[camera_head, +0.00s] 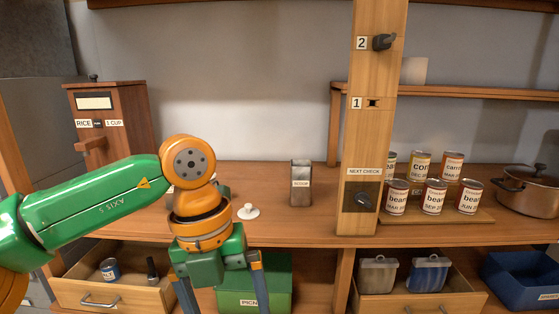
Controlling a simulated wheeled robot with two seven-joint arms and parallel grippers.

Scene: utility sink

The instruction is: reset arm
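My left arm, green and orange, comes in from the left and bends downward at an orange joint in front of the wooden counter. My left gripper (222,298) points down at the bottom of the view, in front of the lower shelf. Its two blue-grey fingers are spread wide apart, with nothing seen held between them. The fingertips are cut off by the lower frame edge. My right arm and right gripper are not in view.
A green bin (275,285) sits behind the gripper. An open drawer (105,290) is at left, another (420,303) at right. A scoop container (300,183), white knob-topped lid (248,211), several cans (434,196) and a pot (528,191) stand on the counter. A wooden post (371,130) rises centre-right.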

